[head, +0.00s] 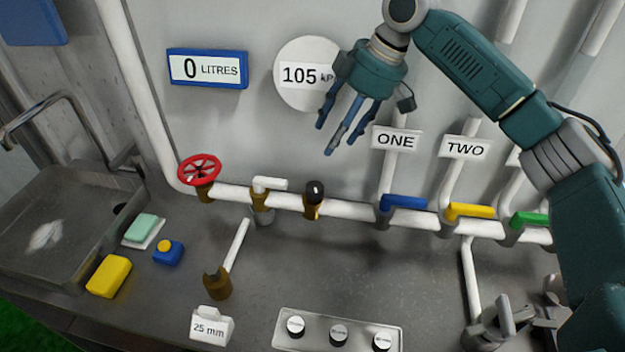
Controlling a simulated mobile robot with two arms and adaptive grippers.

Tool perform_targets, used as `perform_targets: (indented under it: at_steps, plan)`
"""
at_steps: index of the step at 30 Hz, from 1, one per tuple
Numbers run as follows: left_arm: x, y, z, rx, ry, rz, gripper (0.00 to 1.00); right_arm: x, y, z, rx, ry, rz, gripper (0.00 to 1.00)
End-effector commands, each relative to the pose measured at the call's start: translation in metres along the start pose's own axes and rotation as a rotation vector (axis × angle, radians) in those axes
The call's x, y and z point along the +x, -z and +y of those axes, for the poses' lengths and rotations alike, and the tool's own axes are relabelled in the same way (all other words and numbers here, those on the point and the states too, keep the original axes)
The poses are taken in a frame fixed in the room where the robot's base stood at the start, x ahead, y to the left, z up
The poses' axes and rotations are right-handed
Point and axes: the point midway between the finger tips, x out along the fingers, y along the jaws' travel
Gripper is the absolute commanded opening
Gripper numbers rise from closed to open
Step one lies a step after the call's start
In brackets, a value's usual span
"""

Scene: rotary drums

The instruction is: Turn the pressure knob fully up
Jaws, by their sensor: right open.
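A small black knob (315,192) with a light mark sits on top of a brass fitting on the white pipe. It is the likely pressure knob, but no label on it can be read. A round white gauge (296,98) on the wall reads 105 kP, its edge partly covered by my right gripper. My right gripper (341,137) is open and empty, its blue-grey fingers pointing down. It appears above and slightly right of the black knob, apart from it. My left gripper is not in view.
A red handwheel (199,169), a white lever (269,184) and blue (404,202), yellow (470,210) and green (530,219) levers line the pipe. A brass-ended tool (217,284) and a panel with three small knobs (338,333) are on the counter. A sink (60,225) is left.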

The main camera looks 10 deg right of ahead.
Motion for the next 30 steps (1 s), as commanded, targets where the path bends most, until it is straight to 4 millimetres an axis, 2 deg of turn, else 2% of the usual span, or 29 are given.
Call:
perform_targets:
  at_steps: [1,9,12,16,22,25,30]
  plan:
    - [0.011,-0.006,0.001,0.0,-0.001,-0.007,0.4,0.011,-0.004,0.0,0.0,0.0,0.0,0.55]
    - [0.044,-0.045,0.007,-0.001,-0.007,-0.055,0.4,0.043,-0.018,0.0,0.0,-0.001,0.0,0.55]
    - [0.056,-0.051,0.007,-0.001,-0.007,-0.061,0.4,0.054,-0.022,0.0,0.0,-0.001,0.0,0.55]
    - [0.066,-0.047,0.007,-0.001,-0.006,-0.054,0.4,0.064,-0.026,0.0,0.0,-0.001,0.0,0.55]
    - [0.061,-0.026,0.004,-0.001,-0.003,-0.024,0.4,0.077,-0.026,0.0,0.0,0.001,-0.002,0.55]
    - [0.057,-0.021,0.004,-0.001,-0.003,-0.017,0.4,0.094,-0.026,-0.001,0.0,0.002,-0.002,0.55]
    - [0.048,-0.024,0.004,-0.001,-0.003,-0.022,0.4,0.127,-0.025,-0.001,0.001,0.002,-0.002,0.55]
